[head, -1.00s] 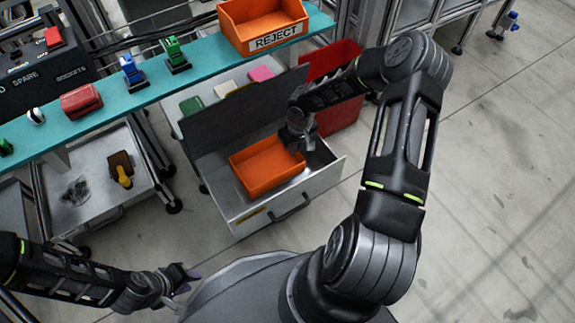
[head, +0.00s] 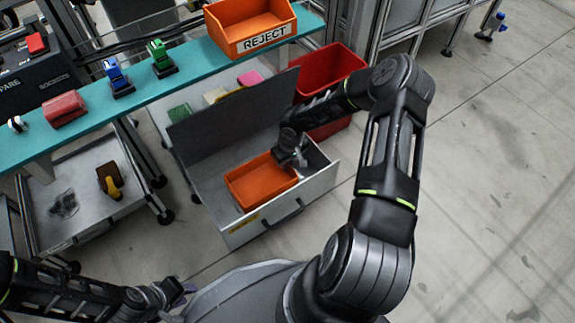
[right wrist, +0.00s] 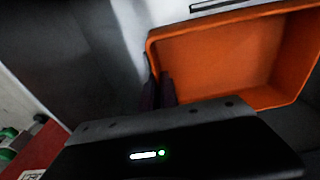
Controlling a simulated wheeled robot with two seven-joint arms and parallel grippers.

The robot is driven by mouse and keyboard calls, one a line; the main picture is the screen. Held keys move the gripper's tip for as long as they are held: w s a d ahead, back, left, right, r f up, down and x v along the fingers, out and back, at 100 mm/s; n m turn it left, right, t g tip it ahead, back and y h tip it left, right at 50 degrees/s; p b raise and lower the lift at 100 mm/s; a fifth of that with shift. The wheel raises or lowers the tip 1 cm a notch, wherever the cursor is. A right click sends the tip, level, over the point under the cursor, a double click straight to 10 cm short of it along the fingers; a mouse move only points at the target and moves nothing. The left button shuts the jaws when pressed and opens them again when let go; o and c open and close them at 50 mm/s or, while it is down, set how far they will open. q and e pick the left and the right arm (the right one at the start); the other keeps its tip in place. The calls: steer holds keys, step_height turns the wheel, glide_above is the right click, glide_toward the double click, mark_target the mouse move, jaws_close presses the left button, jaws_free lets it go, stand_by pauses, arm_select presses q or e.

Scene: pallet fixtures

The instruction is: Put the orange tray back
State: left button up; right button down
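The orange tray (head: 258,184) lies inside the open grey drawer (head: 318,186), towards its left side. My right gripper (head: 292,160) reaches down to the tray's far right end. In the right wrist view the gripper's dark fingers (right wrist: 160,92) are close together at the rim of the tray (right wrist: 235,60), with its wall seeming to run between them. The fingertips are hidden in the head view by the hand. My left gripper (head: 184,291) is low at the left, away from the tray, and its finger opening is unclear.
A teal shelf (head: 195,78) above holds the orange REJECT bin (head: 250,22) and small coloured parts. A red bin (head: 330,75) stands behind the drawer. A grey cart (head: 90,195) is at the left. The floor at the right is clear.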

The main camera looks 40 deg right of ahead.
steer(key=shift+f, duration=0.15)
steer(key=c, duration=1.6)
jaws_free()
steer(key=shift+r, duration=0.55)
steer(key=r+p, duration=0.1)
steer(key=r, duration=0.2)
steer(key=s+r+p, duration=0.1)
steer(key=r+p, duration=0.1)
steer(key=r, duration=0.2)
steer(key=r+p, duration=0.1)
steer(key=r, duration=0.3)
steer(key=shift+s, duration=0.25)
